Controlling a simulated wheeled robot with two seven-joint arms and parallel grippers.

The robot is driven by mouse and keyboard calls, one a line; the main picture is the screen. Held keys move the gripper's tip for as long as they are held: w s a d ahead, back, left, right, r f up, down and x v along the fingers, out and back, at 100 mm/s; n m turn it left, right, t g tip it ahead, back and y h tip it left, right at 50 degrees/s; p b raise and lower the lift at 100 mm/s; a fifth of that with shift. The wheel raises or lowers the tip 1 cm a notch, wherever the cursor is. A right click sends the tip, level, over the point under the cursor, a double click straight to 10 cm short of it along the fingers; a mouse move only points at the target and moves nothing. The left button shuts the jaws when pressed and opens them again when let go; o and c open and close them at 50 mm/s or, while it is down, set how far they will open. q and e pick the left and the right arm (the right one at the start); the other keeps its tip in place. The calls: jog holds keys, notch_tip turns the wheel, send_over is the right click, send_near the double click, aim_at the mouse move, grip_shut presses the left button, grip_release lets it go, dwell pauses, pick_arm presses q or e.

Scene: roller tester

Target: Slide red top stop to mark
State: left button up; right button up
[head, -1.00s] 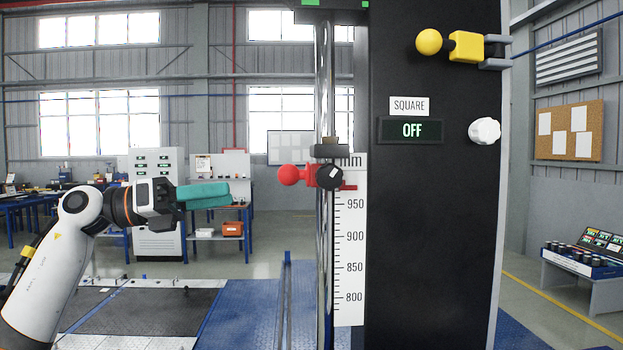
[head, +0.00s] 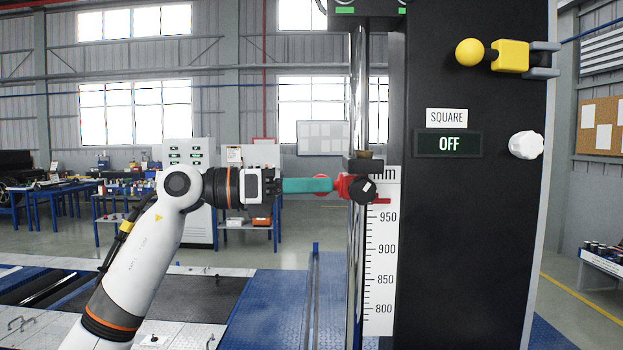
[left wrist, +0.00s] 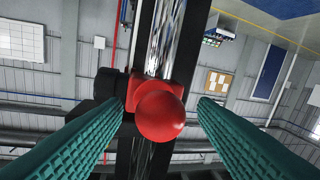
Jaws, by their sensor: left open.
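The red top stop (head: 343,186) sits on the vertical chrome rod (head: 356,260). Its red pointer (head: 381,201) is near the top of the mm scale (head: 379,280), above the 950 label. A black knob (head: 362,190) is on its front. In the left wrist view, the stop's red ball (left wrist: 160,115) lies between the two teal fingers of my left gripper (left wrist: 165,110), with a gap on each side. In the head view my left gripper (head: 318,185) is level with the stop and its fingers partly hide the ball. My right gripper is out of view.
A black column (head: 470,250) stands right of the scale, with a yellow lever (head: 509,56), a white knob (head: 526,145) and a SQUARE display reading OFF (head: 449,143). A dark block (head: 363,165) sits on the rod just above the stop.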

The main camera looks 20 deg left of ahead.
pick_arm(q)
jog(key=shift+w+d, duration=0.1)
jog(key=shift+d, duration=0.05)
jog(key=shift+c, duration=0.3)
grip_shut()
notch_tip(320, 180, down, 18)
jog(key=b, duration=1.2)
jog(key=shift+r, duration=0.15)
jog(key=shift+o, duration=0.3)
grip_release()
jog(key=shift+r, duration=0.1)
